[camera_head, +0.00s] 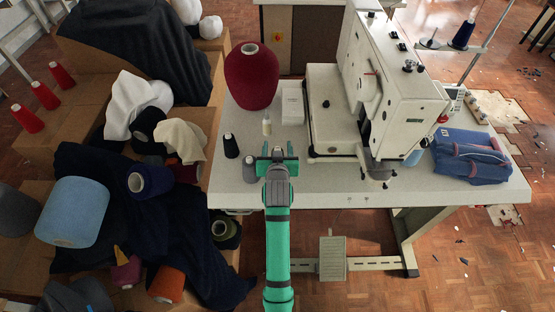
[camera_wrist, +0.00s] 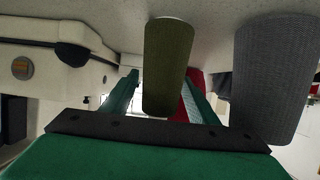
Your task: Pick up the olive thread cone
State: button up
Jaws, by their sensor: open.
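The olive thread cone (camera_wrist: 168,65) stands between the two spread fingers of my gripper (camera_wrist: 160,92) in the wrist view, where the table surface appears at the top. The fingers are open, one on each side of the cone, and I see no clear grip on it. In the head view my gripper (camera_head: 277,160) is over the front edge of the white table; it hides most or all of the olive cone there. A grey cone (camera_wrist: 275,75) stands close outside the right finger in the wrist view and left of my gripper in the head view (camera_head: 249,170).
The sewing machine (camera_head: 385,85) is close on the right. Folded denim (camera_head: 470,155) lies beyond it.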

jog(key=c, duration=1.1)
jog(key=shift+c, duration=0.2)
